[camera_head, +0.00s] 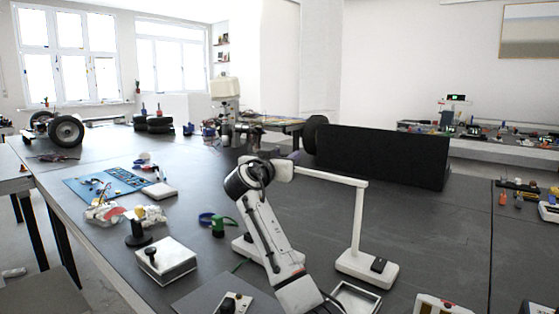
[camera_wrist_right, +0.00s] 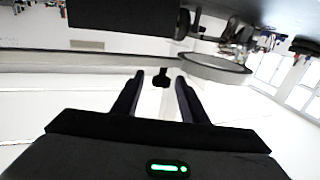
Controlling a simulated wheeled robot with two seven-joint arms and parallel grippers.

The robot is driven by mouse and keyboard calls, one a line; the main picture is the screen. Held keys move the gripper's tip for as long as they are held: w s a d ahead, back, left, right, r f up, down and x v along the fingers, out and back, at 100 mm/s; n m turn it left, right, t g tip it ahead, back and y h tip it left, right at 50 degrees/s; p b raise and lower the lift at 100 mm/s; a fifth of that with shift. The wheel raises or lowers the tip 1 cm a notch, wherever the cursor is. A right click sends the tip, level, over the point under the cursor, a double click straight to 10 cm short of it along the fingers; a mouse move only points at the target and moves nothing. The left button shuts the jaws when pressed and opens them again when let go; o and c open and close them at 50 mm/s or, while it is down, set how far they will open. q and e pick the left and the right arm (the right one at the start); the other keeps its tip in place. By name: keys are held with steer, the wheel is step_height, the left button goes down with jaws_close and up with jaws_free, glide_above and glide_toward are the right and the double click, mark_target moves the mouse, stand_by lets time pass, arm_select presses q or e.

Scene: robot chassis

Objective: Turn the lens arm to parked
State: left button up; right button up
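The lens arm (camera_head: 330,177) is a white horizontal bar on a post, which rises from a white base (camera_head: 352,264) right of my right arm. It runs left from the post to behind my right wrist, where its far end is largely hidden. In the right wrist view the lens arm (camera_wrist_right: 100,62) crosses as a pale bar, ending in a ring-shaped lens head (camera_wrist_right: 215,70) at the right. My right gripper (camera_wrist_right: 160,80) is open, with a small black knob (camera_wrist_right: 162,77) between its fingertips; I cannot tell if they touch it. My left gripper is not in view.
A long black box (camera_head: 380,153) stands behind the lens arm. A white box with a black knob (camera_head: 165,260), a green-and-blue item (camera_head: 218,226) and a blue mat (camera_head: 105,184) lie on the left. The dark tabletop right of the post is mostly clear.

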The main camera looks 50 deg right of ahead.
steer(key=v, duration=0.5)
steer(key=shift+s, duration=0.1)
steer(key=w+d+t, duration=0.1)
steer(key=w+d, duration=0.2)
steer(key=d, duration=0.5)
steer(key=shift+w+d+n+p, duration=0.15)
steer(key=shift+d+n+p, duration=0.15)
steer(key=shift+d+p, duration=0.1)
steer(key=shift+f, duration=0.1)
